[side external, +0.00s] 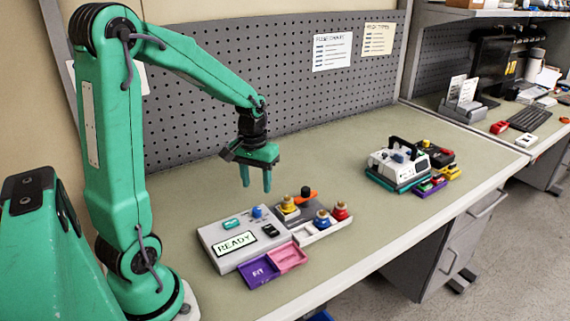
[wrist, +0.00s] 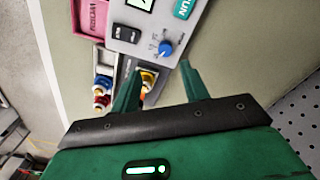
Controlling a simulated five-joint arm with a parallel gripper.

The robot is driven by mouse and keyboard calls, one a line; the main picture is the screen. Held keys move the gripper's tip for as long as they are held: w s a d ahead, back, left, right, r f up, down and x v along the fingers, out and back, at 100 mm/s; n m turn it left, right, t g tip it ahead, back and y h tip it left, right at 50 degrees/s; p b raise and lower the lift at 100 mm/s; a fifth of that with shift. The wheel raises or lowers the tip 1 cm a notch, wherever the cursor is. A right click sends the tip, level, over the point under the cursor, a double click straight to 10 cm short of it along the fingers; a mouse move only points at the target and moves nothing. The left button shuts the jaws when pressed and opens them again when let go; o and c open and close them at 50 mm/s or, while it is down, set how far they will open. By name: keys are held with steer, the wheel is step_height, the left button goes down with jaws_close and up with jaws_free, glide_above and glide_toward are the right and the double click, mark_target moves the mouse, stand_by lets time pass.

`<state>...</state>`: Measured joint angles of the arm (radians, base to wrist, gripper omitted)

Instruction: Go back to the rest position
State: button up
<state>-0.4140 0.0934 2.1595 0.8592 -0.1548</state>
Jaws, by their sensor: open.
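My gripper (side external: 256,180) hangs open and empty above the bench, its fingers pointing down, just behind the grey pump console. In the wrist view the two green fingers (wrist: 158,82) are apart with nothing held between them. The grey console (side external: 215,237) has a READY display, a blue knob (side external: 257,212) and a green button. The blue knob also shows in the wrist view (wrist: 166,48), beyond the fingertips. No contact between the fingers and the console shows.
Purple and pink trays (side external: 262,272) lie in front. A white device (side external: 397,166) stands farther right among coloured pieces. A grey pegboard (side external: 220,110) rises behind. Bench between is clear.

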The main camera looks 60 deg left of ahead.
steer(key=s+d+r+m+t, duration=0.2)
steer(key=s+d+r+m, duration=0.1)
steer(key=d, duration=0.4)
steer(key=s+d+r+m+t, duration=0.3)
steer(key=s+d+r, duration=0.3)
steer(key=d+r, duration=0.1)
steer(key=shift+s+r+m, duration=0.25)
steer(key=shift+r+m, duration=0.05)
steer(key=shift+r, duration=0.5)
